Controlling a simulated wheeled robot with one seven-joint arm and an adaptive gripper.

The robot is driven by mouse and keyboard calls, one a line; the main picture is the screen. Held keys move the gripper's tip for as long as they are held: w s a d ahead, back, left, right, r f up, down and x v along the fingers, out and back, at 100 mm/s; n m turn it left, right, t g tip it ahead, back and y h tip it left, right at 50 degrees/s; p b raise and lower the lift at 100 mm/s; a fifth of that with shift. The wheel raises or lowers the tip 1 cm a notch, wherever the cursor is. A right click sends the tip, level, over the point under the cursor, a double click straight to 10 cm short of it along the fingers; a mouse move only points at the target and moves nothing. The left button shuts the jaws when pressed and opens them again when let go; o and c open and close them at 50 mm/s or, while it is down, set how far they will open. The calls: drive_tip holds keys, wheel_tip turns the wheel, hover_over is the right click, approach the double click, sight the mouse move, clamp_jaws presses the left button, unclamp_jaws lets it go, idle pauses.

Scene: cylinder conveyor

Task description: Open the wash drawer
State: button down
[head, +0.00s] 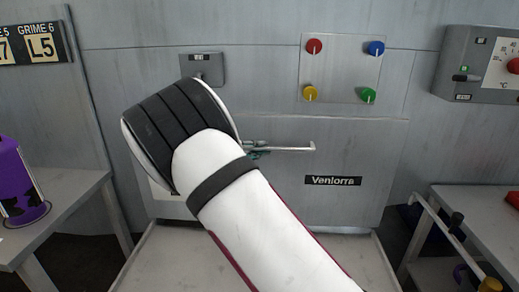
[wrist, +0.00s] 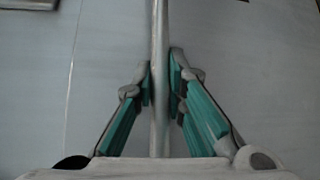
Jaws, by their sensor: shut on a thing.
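The wash drawer (head: 352,200) is a grey metal front with a black "Venlorra" label, in the middle of the head view. Its handle (head: 294,149) is a pale horizontal bar whose right end shows; my arm hides the left part. In the wrist view the handle (wrist: 159,40) runs upright through the middle, between the green fingers. My gripper (wrist: 160,85) is shut on the handle, with a pad on either side. In the head view only a bit of my gripper (head: 254,148) shows past my arm. Whether the drawer is ajar I cannot tell.
Red, blue, yellow and green knobs sit on a panel (head: 341,69) above the drawer. A grey control box (head: 480,66) is at the right. A table with a purple object (head: 18,183) stands left. A bench with a rail (head: 448,228) stands right. A pale surface (head: 165,258) lies below the drawer.

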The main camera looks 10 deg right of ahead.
drive_tip(key=shift+s, duration=0.1)
drive_tip(key=s+a+p, duration=0.4)
drive_tip(key=s+p, duration=0.1)
drive_tip(key=s, duration=0.9)
drive_tip(key=s+a+p, duration=0.5)
drive_tip(key=s+p, duration=0.1)
drive_tip(key=s, duration=0.9)
drive_tip(key=s+a+p, duration=0.5)
drive_tip(key=s, duration=0.9)
drive_tip(key=shift+s+p, duration=0.15)
drive_tip(key=shift+p, duration=0.2)
drive_tip(key=shift+a, duration=0.1)
drive_tip(key=c, duration=1.6)
unclamp_jaws()
drive_tip(key=v, duration=1.2)
